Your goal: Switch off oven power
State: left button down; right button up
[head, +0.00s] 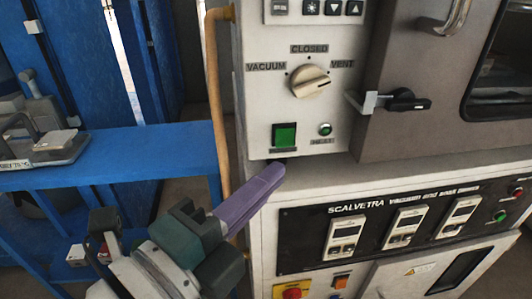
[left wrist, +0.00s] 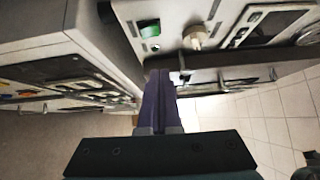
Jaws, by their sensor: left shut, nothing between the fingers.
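The oven's control panel (head: 262,95) fills the upper middle of the head view. A green square power switch (head: 284,134) sits at its lower left, with a small, hard-to-read label under it. The switch also shows in the left wrist view (left wrist: 150,30), above the fingertips. My left gripper (head: 272,176) has purple fingers, shut and empty. In the head view its tips are just below the switch and the panel's lower edge. I cannot tell whether they touch anything. My right gripper is not in view.
A black door handle (head: 402,100) sticks out to the right. A blue bench (head: 140,158) stands left.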

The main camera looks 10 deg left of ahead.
pick_arm(q)
jog(key=v, duration=0.5)
jog(key=shift+s+a+r, duration=0.1)
jog(key=shift+a+r, duration=0.15)
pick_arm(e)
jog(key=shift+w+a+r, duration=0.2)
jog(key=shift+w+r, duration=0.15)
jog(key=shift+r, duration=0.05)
pick_arm(q)
jog(key=a+r+n+g+y+p, duration=0.3)
jog(key=a+r+n+y+p, duration=0.6)
jog(key=n+p, duration=0.3)
jog(key=s+a+r+n+g+h+p, duration=0.1)
jog(key=s+r+n+g+p, duration=0.3)
jog(key=s+n+g+p, duration=0.15)
jog(key=s+a+r+n+g+p, duration=0.1)
jog(key=s+r+n+g+p, duration=0.3)
jog(key=s+p, duration=0.25)
notch_tip(320, 180, up, 37)
jog(key=s+p, duration=0.2)
jog(key=p, duration=3.5)
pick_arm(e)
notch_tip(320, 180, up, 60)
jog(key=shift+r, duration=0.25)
